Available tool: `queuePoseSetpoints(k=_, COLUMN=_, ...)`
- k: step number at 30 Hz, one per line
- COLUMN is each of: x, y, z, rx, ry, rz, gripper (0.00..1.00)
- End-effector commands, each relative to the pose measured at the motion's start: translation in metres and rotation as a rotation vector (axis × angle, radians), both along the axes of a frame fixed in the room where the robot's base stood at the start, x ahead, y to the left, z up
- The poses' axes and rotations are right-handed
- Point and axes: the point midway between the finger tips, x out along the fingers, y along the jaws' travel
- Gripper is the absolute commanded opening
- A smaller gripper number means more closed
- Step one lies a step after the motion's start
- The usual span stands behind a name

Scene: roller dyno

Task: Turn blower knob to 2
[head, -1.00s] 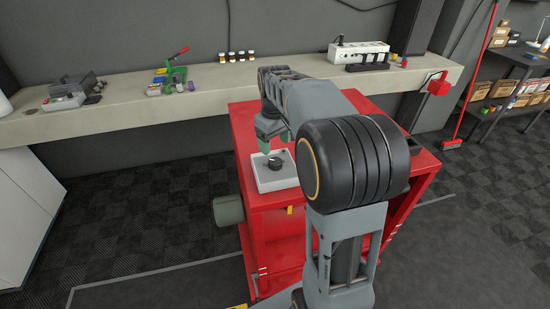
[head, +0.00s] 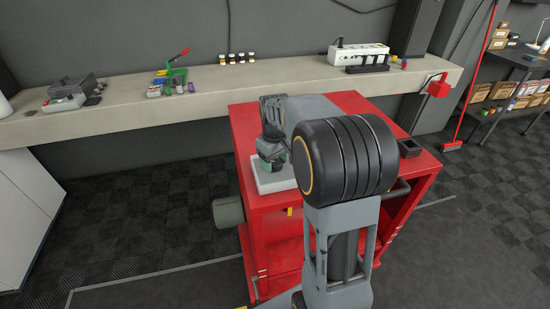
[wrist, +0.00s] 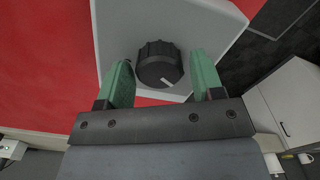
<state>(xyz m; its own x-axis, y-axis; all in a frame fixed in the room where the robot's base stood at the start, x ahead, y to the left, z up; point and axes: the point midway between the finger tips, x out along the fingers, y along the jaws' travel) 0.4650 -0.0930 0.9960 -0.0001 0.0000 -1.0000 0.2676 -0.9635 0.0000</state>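The blower knob is a black ribbed dial (wrist: 160,64) with a white pointer mark, on a light grey control box (wrist: 192,22). In the wrist view the mark is at the knob's lower edge, slightly right of its middle. No numbers are readable. My gripper (wrist: 163,80) is open, its green fingers on either side of the knob with gaps between. I cannot tell how far down the fingers reach. In the head view the box (head: 264,187) sits on the red cart (head: 340,112), and my gripper (head: 272,166) hides the knob.
A small black tray (head: 409,148) lies on the cart's right side. A grey motor-like cylinder (head: 228,210) sticks out at the cart's left.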

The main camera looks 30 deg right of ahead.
Motion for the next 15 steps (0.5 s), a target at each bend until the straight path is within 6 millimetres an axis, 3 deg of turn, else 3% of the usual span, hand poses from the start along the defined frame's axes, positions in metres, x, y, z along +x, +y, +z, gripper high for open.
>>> queuePoseSetpoints(k=2, x=0.0, y=0.0, z=0.0001, rx=0.0, ry=0.0, rz=0.0, gripper=0.53)
queuePoseSetpoints(k=12, x=0.0, y=0.0001, z=0.0003, rx=0.0, ry=0.0, rz=0.0, gripper=0.21)
queuePoseSetpoints(k=15, x=0.0, y=0.0001, z=0.0004, rx=0.0, ry=0.0, rz=-0.002, gripper=0.2)
